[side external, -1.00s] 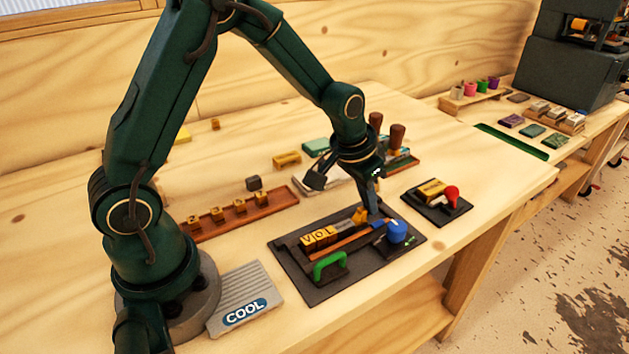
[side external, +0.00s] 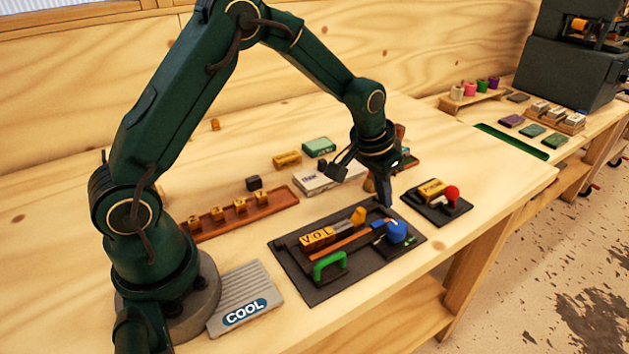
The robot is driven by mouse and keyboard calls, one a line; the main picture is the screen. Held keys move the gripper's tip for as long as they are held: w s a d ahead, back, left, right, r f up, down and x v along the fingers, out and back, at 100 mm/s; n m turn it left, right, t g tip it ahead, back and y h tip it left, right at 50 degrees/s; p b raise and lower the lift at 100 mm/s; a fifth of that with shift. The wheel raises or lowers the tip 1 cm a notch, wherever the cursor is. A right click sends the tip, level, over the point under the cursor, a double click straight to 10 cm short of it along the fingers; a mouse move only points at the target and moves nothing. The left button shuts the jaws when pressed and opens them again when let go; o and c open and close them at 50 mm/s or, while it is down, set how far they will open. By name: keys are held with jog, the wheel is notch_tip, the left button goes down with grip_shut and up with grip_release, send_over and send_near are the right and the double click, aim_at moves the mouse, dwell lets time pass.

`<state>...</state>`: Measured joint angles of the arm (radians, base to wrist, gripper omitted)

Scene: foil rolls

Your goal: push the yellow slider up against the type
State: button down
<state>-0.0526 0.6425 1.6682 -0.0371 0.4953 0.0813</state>
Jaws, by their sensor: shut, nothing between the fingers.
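The yellow slider (side external: 358,217) stands in the dark tray (side external: 300,287), toward its back right. The row of type (side external: 318,237), brass-coloured blocks with dark letters, lies in the same tray to the left of the slider. A grey piece (side external: 342,228) fills the space between the type and the slider; whether it touches both is too small to tell. My gripper (side external: 385,203) is shut and empty, to the right of the slider and apart from it, near the tray's back right edge.
The tray also holds a green handle (side external: 329,266), an orange strip (side external: 341,244) and a blue knob (side external: 398,232). A small dark plate (side external: 425,211) with a red ball lies to the right. A wooden rack (side external: 270,209) stands behind left, and a grey COOL block (side external: 246,297) at front left.

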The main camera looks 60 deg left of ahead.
jog(key=s+r+t, duration=0.1)
jog(key=s+r, duration=0.2)
jog(key=r, duration=0.5)
jog(key=s+r+t, duration=0.1)
jog(key=s+r, duration=0.2)
jog(key=r, duration=0.4)
jog(key=s+d+f, duration=0.1)
jog(key=s+f, duration=0.1)
jog(key=s, duration=1.5)
jog(key=shift+d+f, duration=0.15)
jog(key=shift+d, duration=0.15)
